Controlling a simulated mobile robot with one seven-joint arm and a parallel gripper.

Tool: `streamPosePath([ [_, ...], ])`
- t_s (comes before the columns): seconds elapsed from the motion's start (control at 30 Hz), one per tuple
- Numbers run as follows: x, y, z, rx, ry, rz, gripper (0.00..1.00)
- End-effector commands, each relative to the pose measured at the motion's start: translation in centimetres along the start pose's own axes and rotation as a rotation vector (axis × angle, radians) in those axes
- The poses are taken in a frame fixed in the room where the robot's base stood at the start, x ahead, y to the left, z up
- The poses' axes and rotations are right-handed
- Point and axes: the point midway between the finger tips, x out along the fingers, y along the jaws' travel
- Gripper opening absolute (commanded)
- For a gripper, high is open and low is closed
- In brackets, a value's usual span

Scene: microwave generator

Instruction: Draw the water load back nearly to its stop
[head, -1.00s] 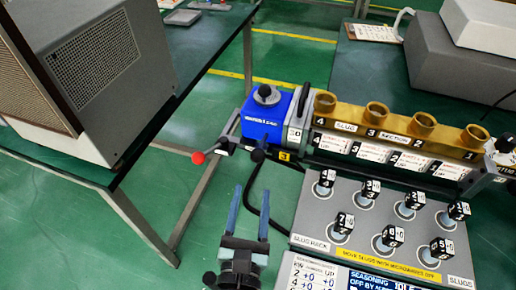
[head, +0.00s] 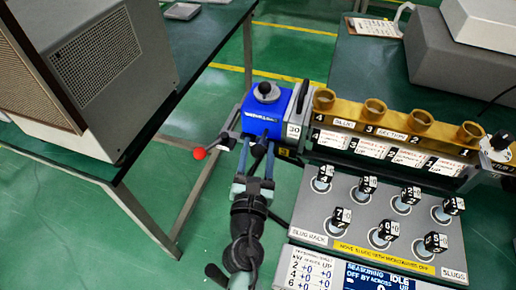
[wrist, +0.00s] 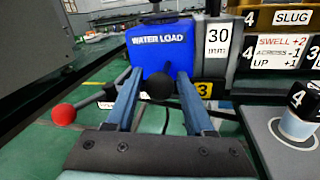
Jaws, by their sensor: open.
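The water load (head: 262,126) is a blue block at the left end of the brass slug section in the head view. It also fills the upper middle of the wrist view (wrist: 160,50), its name facing me. A black ball knob (wrist: 160,87) on its near side shows between my fingers in the wrist view. My gripper (head: 258,152) is open, with its two blue-grey fingers pointing at the load's near face. The wrist view shows the fingertips (wrist: 158,76) on either side of the knob. I cannot tell whether they touch it.
A red-ball lever (head: 199,153) sticks out to the left of the load. A "30 mm" plate (head: 294,131) stands at its right. The slug rack (head: 345,228) with several numbered slugs lies right of my arm. A grey cabinet (head: 105,75) stands on the left table.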

Motion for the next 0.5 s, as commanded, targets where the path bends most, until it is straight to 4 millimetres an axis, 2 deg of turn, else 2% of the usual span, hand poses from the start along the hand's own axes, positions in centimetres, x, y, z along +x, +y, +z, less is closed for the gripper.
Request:
streamPosePath([
  [0.07, -0.02, 0.00, -0.01, 0.000, 0.000, 0.000, 0.53],
  [0.37, -0.04, 0.01, -0.01, 0.000, 0.000, 0.000, 0.00],
  [0.5, -0.05, 0.01, -0.02, 0.000, 0.000, 0.000, 0.00],
])
